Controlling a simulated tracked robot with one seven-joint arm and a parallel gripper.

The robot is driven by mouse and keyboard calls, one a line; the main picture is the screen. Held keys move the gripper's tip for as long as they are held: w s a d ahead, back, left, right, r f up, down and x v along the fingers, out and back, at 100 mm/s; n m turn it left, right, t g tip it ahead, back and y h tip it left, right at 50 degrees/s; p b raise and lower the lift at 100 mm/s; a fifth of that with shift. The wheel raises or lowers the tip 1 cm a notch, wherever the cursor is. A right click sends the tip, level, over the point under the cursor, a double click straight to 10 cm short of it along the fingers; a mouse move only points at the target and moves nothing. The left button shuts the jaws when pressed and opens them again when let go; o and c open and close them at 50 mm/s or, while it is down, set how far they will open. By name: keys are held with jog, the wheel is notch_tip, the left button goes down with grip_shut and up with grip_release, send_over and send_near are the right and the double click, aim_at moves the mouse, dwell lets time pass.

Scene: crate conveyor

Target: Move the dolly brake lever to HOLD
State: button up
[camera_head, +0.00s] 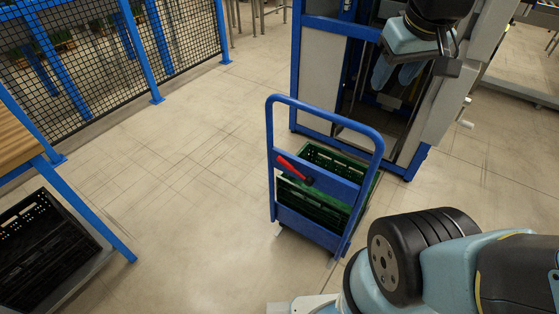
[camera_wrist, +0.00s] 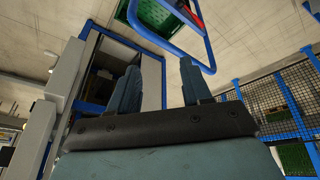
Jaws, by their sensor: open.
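The blue dolly (camera_head: 322,225) stands on the floor in the middle of the head view, with a tall looped handle frame. Its brake lever (camera_head: 291,168) is red and slants up to the left from a dark pivot on the upper crossbar. No HOLD mark can be read. My gripper (camera_head: 395,75) is up and to the right of the dolly, apart from it, open and empty. In the wrist view my gripper's two fingers (camera_wrist: 160,88) stand apart, with part of the red lever (camera_wrist: 190,12) at the top edge beyond them.
Green crates (camera_head: 335,160) sit on the dolly behind the crossbars. A blue-framed grey cabinet (camera_head: 319,72) stands close behind it. A mesh fence (camera_head: 90,55) runs along the upper left. A wooden-topped table (camera_head: 15,135) and black crate (camera_head: 40,240) are at left. The floor left of the dolly is clear.

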jog(key=w+a+f+n+g+h, duration=0.25)
jog(key=w+a+f+n, duration=0.2)
jog(key=f, duration=0.25)
jog(key=w+a+f+n+g+h, duration=0.1)
jog(key=w+a+f+n+h, duration=0.25)
jog(key=w+f+n, duration=0.3)
jog(key=w+a+f+n+g+h, duration=0.2)
jog(key=w+a+f+n, duration=0.25)
jog(key=f, duration=0.25)
jog(key=a+f+n+t+h, duration=0.25)
jog(key=a+f+n, duration=0.25)
jog(key=f, duration=0.3)
jog(key=a+f+n+t+h, duration=0.2)
jog(key=a+f+n+h, duration=0.1)
jog(key=a+f+n, duration=0.3)
jog(key=n+t, duration=1)
jog(key=n, duration=0.2)
send_near(294, 170)
jog(key=a, duration=0.7)
jog(key=shift+h, duration=0.35)
jog(key=x, duration=1.2)
jog(key=shift+d+f, duration=0.35)
jog(key=shift+d, duration=0.1)
grip_shut()
